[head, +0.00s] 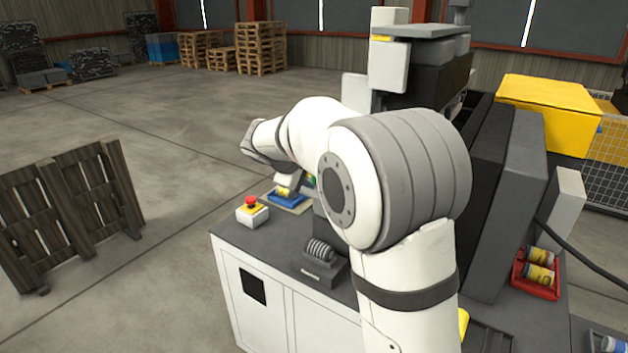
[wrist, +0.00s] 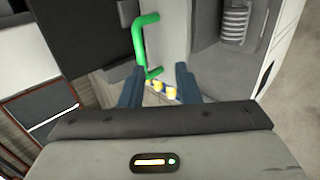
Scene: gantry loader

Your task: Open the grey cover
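In the wrist view a bright green bar handle (wrist: 145,42) stands against a light grey panel (wrist: 172,30), which may be the grey cover; I cannot tell where its edges are. My gripper (wrist: 158,80) is open, its two dark fingers apart and nothing between them. The handle's lower end is just ahead of the fingertips; I cannot tell whether it touches them. In the head view my arm hides most of the gripper and cover, and only a small bit of green (head: 309,180) shows.
A blue tray (head: 290,199) with yellow parts and a red emergency button (head: 251,202) are on the bench's left. A roller block (head: 320,262) sits at the front. A red tray (head: 537,290) with yellow cylinders is at the right. A wooden pallet (head: 70,212) stands on the floor.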

